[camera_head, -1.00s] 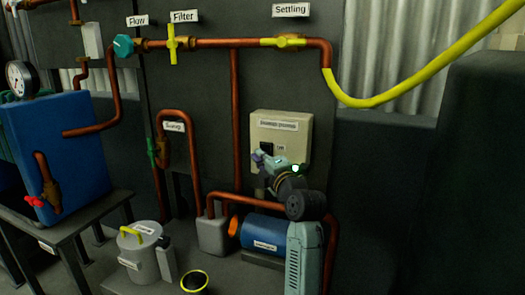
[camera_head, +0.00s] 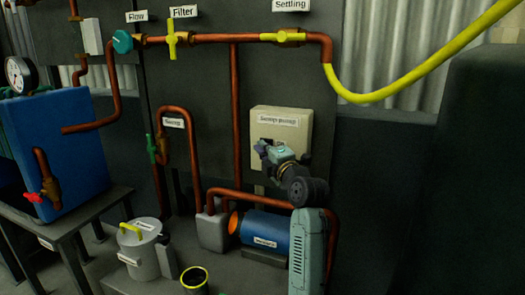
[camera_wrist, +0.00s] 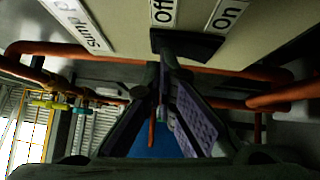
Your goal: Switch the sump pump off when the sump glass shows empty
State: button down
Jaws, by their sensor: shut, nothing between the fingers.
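The beige sump pump switch box (camera_head: 296,141) is on the dark panel; its nameplate (camera_head: 278,119) shows above my gripper. My gripper (camera_head: 261,148) is in front of the box and covers the switch in the head view. In the wrist view, the black switch (camera_wrist: 188,43) shows beside the Off label (camera_wrist: 163,12) and the On label (camera_wrist: 228,13). My gripper's fingers (camera_wrist: 164,68) are shut and empty, with their tips close to the switch's lower edge; I cannot tell whether they touch. A label reading Sump (camera_head: 174,123) hangs by the copper pipe; I cannot make out a glass level.
A blue motor (camera_head: 265,232) with an orange end lies below the box. A copper pipe (camera_head: 235,120) runs just left of the box. A grey lidded can (camera_head: 142,262) and a black cup with a yellow rim (camera_head: 194,279) stand at the lower left.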

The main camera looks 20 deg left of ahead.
jog(key=v, duration=1.2)
